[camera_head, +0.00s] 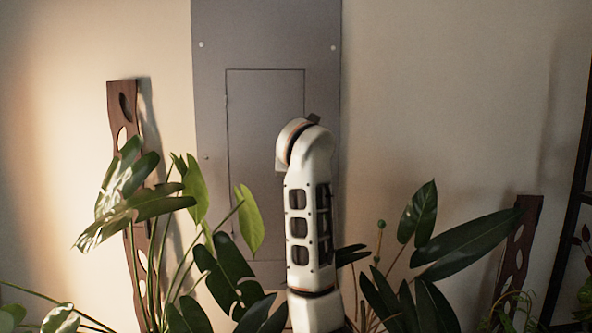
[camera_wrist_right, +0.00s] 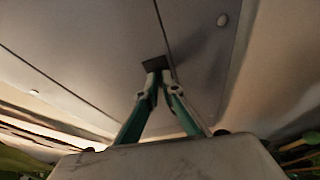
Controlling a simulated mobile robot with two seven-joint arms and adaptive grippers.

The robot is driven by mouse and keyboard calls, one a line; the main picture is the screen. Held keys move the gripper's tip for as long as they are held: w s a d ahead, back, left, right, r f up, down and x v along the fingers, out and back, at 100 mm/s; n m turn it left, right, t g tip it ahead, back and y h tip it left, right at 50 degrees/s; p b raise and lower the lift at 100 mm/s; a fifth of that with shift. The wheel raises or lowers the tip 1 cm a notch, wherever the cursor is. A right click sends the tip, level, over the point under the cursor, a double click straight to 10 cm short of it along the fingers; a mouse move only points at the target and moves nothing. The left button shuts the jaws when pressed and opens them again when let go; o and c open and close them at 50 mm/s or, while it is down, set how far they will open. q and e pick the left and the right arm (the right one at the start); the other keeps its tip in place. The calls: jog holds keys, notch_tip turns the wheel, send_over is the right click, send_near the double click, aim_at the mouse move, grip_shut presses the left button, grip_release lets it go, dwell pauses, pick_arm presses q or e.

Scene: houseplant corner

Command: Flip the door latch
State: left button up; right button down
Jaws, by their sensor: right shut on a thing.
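The grey panel door (camera_head: 262,100) is set in a grey metal cabinet face (camera_head: 212,50) on the wall, and its outline looks flush. The small dark latch (camera_wrist_right: 153,64) lies at the door seam in the wrist view. My right gripper (camera_wrist_right: 158,78) has its two green-sided fingers brought together at the latch, shut on it. In the head view my white right arm rises in front of the door's right edge and hides the gripper. A small dark piece, seemingly the latch (camera_head: 315,118), shows just above the arm. My left gripper is in neither view.
Leafy plants (camera_head: 235,280) stand below and left of the door, and another plant (camera_head: 440,260) stands to the right. A carved wooden strip (camera_head: 122,100) leans at the left, with a second one (camera_head: 515,250) at the right. The wall right of the cabinet is bare.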

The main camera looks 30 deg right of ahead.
jog(key=shift+n, duration=0.4)
jog(key=shift+h, duration=0.3)
jog(key=c, duration=2.2)
grip_release()
jog(key=v, duration=0.7)
jog(key=shift+s+a+r, duration=0.15)
jog(key=shift+r, duration=0.05)
